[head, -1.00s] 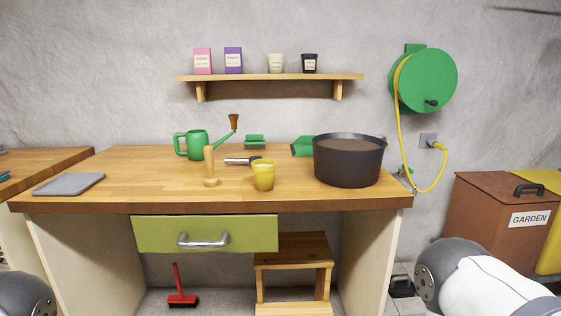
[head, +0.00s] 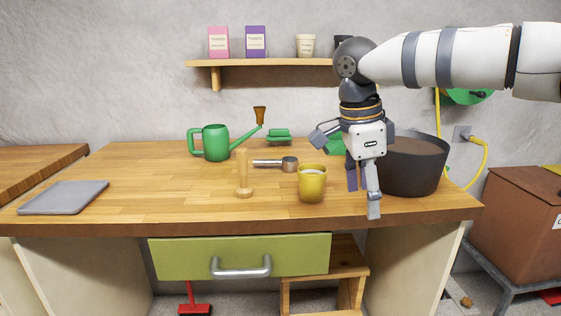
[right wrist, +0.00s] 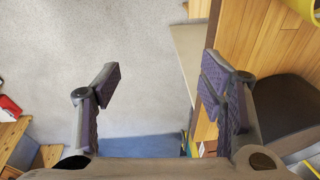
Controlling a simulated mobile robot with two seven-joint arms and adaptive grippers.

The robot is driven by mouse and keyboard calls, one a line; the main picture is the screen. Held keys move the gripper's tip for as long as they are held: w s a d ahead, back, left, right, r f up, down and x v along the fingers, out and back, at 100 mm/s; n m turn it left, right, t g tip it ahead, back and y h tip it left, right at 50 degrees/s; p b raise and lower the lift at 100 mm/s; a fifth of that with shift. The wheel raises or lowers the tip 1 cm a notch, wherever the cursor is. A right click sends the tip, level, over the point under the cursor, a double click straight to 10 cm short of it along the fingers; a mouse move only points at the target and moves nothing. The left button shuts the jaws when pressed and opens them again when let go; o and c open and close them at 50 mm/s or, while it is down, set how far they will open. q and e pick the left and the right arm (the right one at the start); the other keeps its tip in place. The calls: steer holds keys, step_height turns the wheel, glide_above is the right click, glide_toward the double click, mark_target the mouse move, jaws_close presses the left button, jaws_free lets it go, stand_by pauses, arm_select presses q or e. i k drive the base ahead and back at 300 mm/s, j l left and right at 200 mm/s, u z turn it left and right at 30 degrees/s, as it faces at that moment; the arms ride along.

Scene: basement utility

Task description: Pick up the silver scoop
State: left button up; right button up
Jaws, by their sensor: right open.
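My right gripper (head: 364,195) is open and empty, pointing down near the front edge, to the right of the cup and in front of the dark pot (head: 412,166). The scoop is apart from it, farther back and to the left. In the right wrist view the open fingers (right wrist: 160,85) have only floor between them, and the scoop does not show. My left gripper is out of view.
A wooden tamper (head: 243,178) stands left of the cup, close to the scoop's handle. A green watering can (head: 215,143) and a green brush-like item (head: 279,138) stand behind. A grey slab (head: 63,197) lies at left. The shelf (head: 270,63) hangs above.

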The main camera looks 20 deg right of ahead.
mark_target(289, 164)
steer(key=i, duration=1.2)
